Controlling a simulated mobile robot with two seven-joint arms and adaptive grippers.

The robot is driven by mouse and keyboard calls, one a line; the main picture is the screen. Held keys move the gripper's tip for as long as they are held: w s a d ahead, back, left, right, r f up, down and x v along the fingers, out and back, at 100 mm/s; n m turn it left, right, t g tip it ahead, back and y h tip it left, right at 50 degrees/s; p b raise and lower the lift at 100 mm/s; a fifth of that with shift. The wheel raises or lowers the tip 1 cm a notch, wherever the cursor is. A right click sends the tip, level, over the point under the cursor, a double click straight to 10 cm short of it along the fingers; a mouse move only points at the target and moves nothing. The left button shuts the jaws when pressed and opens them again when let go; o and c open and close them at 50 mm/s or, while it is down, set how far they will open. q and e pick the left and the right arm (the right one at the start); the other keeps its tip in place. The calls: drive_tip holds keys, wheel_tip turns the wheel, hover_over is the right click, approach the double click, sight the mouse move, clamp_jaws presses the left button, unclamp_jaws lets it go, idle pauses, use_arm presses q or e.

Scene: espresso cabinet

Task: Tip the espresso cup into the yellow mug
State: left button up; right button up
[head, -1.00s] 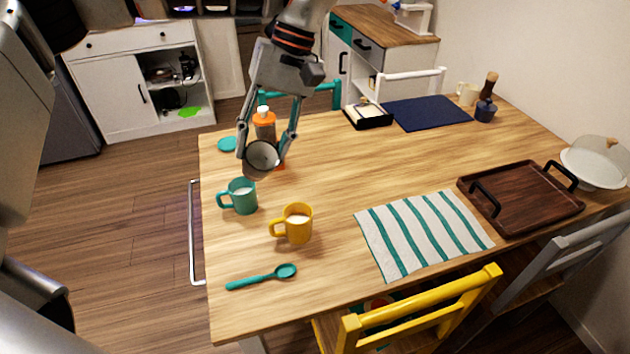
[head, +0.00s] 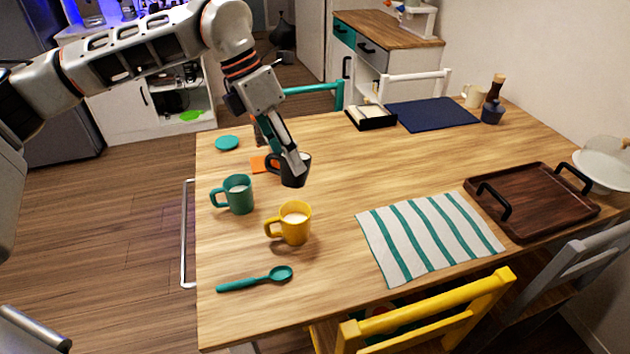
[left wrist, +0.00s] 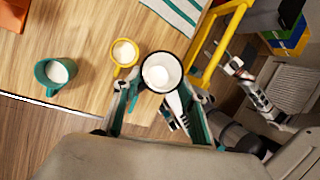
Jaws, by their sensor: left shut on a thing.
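My left gripper (head: 284,158) is shut on a dark espresso cup (head: 296,174) and holds it above the table. The cup stands nearly upright, behind the yellow mug (head: 294,224) and apart from it in the head view. In the left wrist view the cup (left wrist: 161,72) shows a dark rim and a pale inside, between the fingers. The yellow mug (left wrist: 124,53) stands upright beside it there, with pale contents and its handle to the left in the head view.
A teal mug (head: 238,194) with pale contents stands left of the yellow mug. A teal spoon (head: 256,279) lies in front. A striped cloth (head: 430,236) and dark wooden tray (head: 540,197) lie to the right. An orange item (head: 260,164) is partly hidden behind my gripper.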

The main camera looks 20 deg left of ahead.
use_arm(q)
drive_tip(key=n, duration=0.1)
drive_tip(key=f+n+t, duration=0.1)
drive_tip(key=n, duration=0.1)
drive_tip(key=shift+w+d+f+b, duration=0.25)
drive_tip(key=shift+d+b, duration=0.1)
drive_tip(key=n, duration=0.1)
drive_tip(key=n+t, duration=0.1)
drive_tip(key=f+n+y, duration=0.1)
drive_tip(key=shift+w+d+t+b, duration=0.3)
drive_tip(key=shift+w+d+b, duration=0.05)
drive_tip(key=shift+b, duration=0.05)
drive_tip(key=d+f+n+y, duration=0.1)
drive_tip(key=n+y, duration=0.1)
drive_tip(key=n, duration=0.1)
drive_tip(key=w+d+f+n+t+y, duration=0.1)
drive_tip(key=n+y, duration=0.2)
drive_tip(key=n, duration=0.1)
drive_tip(key=w+d+f+n+y, duration=0.1)
drive_tip(key=f+n+y, duration=0.1)
drive_tip(key=n, duration=0.2)
drive_tip(key=shift+w+d+t+y, duration=0.15)
drive_tip(key=shift+w+t+y, duration=0.05)
drive_tip(key=shift+t+y, duration=0.1)
use_arm(e)
drive_tip(key=f, duration=0.1)
drive_tip(key=s+a+f, duration=0.1)
drive_tip(key=shift+s+f, duration=0.1)
drive_tip(key=shift+f, duration=0.3)
drive_tip(key=shift+r, duration=0.15)
